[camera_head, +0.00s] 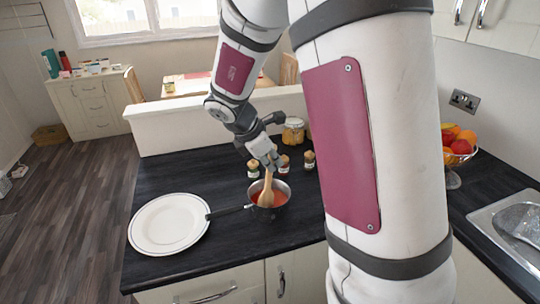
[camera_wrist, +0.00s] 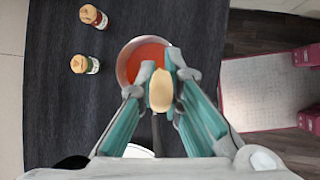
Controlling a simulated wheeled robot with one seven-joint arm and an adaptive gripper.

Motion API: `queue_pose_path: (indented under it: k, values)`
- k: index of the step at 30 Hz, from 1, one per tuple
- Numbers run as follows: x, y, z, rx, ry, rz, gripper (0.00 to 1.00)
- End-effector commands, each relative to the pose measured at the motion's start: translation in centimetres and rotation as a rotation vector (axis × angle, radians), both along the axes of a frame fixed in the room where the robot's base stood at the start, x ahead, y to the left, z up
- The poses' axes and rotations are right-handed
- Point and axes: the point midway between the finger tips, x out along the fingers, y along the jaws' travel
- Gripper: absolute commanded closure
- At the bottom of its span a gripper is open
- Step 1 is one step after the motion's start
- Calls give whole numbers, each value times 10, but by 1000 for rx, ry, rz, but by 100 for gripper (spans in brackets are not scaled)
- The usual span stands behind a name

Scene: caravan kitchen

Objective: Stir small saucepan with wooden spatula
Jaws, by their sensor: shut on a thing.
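The small saucepan (camera_head: 283,189) stands on the dark worktop in the head view, with red sauce in it and its black handle (camera_head: 230,211) pointing left toward the plate. It also shows in the wrist view (camera_wrist: 124,66). My gripper (camera_head: 270,164) is above the pan, shut on the wooden spatula (camera_head: 266,192). The spatula is held steeply, its broad end down at the red sauce in the pan. In the wrist view my gripper (camera_wrist: 161,88) has the spatula's pale end (camera_wrist: 161,92) between its fingers. The spatula's lower part is hidden there.
A white plate (camera_head: 168,224) lies left of the pan. Several small spice jars (camera_head: 253,168) stand behind it, with a larger yellow jar (camera_head: 293,131) farther back. A fruit bowl (camera_head: 455,160) and a sink (camera_head: 508,232) are at the right. A low wall (camera_head: 200,128) bounds the worktop's back.

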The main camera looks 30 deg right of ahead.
Motion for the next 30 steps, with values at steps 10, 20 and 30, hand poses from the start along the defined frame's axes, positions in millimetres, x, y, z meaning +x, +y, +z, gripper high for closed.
queue_pose_path:
  k: [10, 20, 30]
  values:
    - [-20, -20, 0, -1, 0, -2, 100]
    - [-9, -45, -1, 0, -2, -3, 100]
    - [16, -53, -1, 0, -1, 0, 100]
